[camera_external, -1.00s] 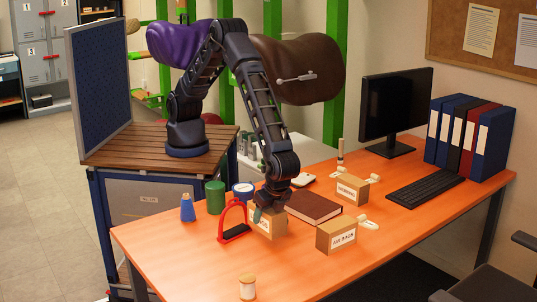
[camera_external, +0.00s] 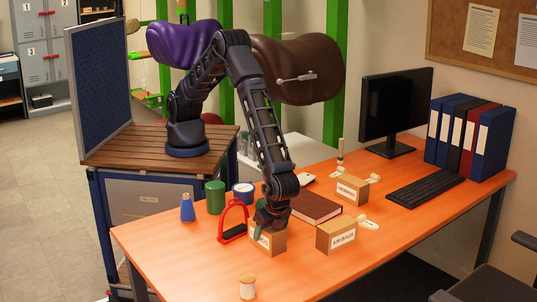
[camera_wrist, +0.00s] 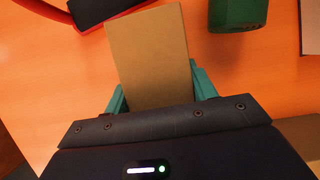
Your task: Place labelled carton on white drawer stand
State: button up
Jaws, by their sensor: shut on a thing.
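My gripper (camera_external: 266,222) is shut on a small brown carton (camera_external: 268,241) at the middle of the orange desk. The carton's label faces the camera at left and is partly covered by a finger. In the wrist view the carton's plain top (camera_wrist: 150,55) lies between the two teal fingers (camera_wrist: 160,98). I cannot tell whether its underside touches the desk. A white low unit (camera_external: 312,150) stands behind the desk, by the green posts; its front is hidden, so I cannot see drawers.
An "AIR BAGS" carton (camera_external: 336,236) stands right of the held one, near a brown book (camera_external: 316,208). Another labelled carton (camera_external: 352,190) is farther back. A red stirrup (camera_external: 232,222), green can (camera_external: 215,198) and blue bottle (camera_external: 187,208) stand left. The desk's front is mostly clear.

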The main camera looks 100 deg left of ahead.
jog(key=o, duration=1.2)
jog(key=shift+o, duration=0.2)
jog(key=v, duration=1.2)
jog(key=shift+r, duration=0.2)
